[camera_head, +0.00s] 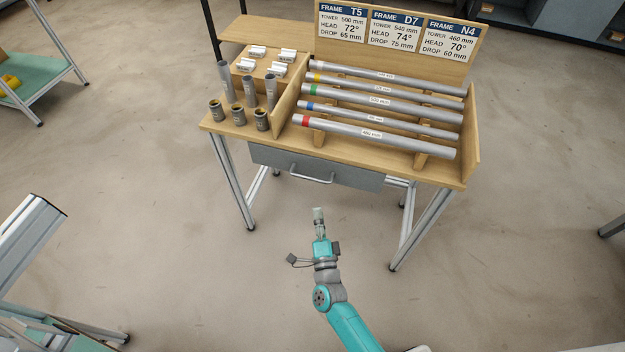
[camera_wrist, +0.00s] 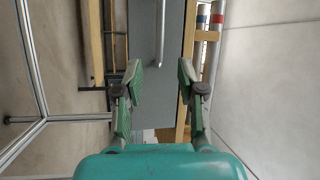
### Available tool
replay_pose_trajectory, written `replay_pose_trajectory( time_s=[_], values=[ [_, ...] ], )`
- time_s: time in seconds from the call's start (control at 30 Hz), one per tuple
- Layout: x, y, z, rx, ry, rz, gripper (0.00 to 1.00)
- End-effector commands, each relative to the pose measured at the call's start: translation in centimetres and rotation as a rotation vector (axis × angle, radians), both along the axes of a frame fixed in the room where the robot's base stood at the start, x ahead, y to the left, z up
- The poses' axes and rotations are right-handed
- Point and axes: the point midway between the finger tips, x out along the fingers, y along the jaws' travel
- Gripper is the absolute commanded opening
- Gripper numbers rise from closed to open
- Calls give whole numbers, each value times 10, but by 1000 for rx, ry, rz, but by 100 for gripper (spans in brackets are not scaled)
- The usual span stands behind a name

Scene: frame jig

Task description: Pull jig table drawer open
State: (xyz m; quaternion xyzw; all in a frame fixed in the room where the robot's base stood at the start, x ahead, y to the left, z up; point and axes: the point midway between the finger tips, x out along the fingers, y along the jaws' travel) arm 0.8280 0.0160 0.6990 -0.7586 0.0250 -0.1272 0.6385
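The jig table (camera_head: 378,157) is a wooden-topped bench on metal legs in the head view. Its grey drawer (camera_head: 354,174) sits under the front edge of the top and looks closed. A pale bar handle (camera_head: 312,180) is on the drawer front, left of its middle. My gripper (camera_head: 318,211) is in front of and below the handle, apart from it. In the wrist view my gripper (camera_wrist: 159,78) is open and empty. The drawer front (camera_wrist: 142,30) and handle (camera_wrist: 159,42) show beyond and between the fingers, the handle running upright in that view.
Several labelled grey tubes (camera_head: 385,101) lie on the tabletop rack, with short tubes and cups (camera_head: 238,115) at the left. A sign board (camera_head: 395,38) stands behind. Table legs (camera_head: 232,180) flank the drawer. The floor (camera_head: 190,230) before the table is clear.

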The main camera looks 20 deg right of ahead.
Motion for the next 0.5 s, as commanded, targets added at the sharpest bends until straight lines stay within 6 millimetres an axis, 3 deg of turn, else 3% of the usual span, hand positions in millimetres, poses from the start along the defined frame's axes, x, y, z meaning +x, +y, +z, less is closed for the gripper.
replay_pose_trajectory(
  time_s=[0.1,0.37,0.5],
  values=[
    [21,4,2,54,-20,-7,39],
    [41,1,5,79,-29,-13,39],
    [62,-4,9,78,-28,-12,39]
  ],
)
